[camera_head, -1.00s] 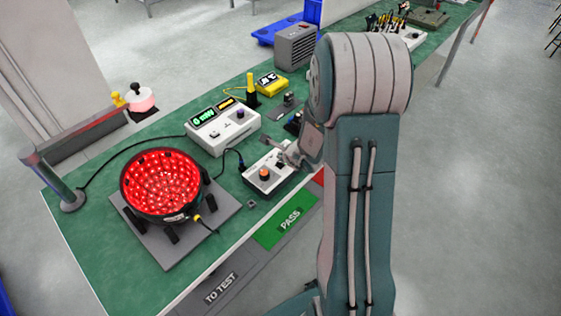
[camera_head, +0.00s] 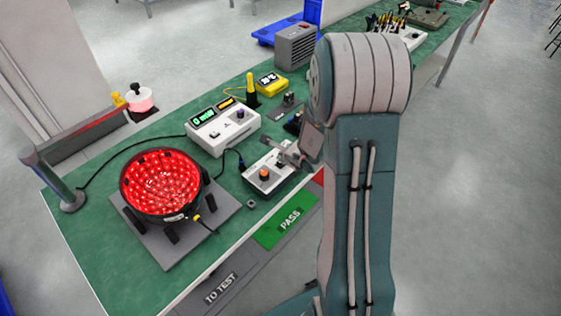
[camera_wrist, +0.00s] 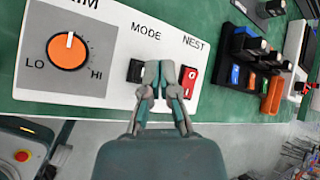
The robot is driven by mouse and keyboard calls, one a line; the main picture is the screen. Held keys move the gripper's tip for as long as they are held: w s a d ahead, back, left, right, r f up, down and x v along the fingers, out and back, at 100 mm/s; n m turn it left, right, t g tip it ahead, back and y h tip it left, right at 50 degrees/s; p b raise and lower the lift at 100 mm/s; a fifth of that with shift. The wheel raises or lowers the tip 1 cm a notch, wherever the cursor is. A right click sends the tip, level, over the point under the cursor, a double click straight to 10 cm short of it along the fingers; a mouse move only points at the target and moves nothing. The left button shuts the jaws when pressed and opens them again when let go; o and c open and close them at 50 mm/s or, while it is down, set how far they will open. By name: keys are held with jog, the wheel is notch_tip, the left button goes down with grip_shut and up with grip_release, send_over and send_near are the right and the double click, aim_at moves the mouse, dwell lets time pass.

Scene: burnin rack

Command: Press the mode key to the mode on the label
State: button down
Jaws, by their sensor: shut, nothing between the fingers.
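The control box (camera_head: 262,186) is white and sits on the green bench beside the red-lit ring light (camera_head: 160,184). In the wrist view its panel (camera_wrist: 110,90) has an orange dim knob (camera_wrist: 67,49) marked LO and HI, a black key (camera_wrist: 134,71) under the word MODE, and a red switch (camera_wrist: 188,79) under NEST. My gripper (camera_wrist: 160,76) is shut and empty. Its tips appear between the mode key and the red switch, close to the key's right side; I cannot tell whether they touch. In the head view my gripper (camera_head: 287,153) is over the box's far end. No readable mode label shows.
A yellow device (camera_head: 271,83) and a grey vented box (camera_head: 295,46) stand farther back. PASS (camera_head: 287,222) and TO TEST (camera_head: 221,288) areas lie along the front edge.

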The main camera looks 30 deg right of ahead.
jog(key=shift+f, duration=0.25)
jog(key=shift+f, duration=0.45)
dwell(0.7)
jog(key=shift+r, duration=0.85)
jog(key=shift+r, duration=0.1)
jog(key=shift+r, duration=2.45)
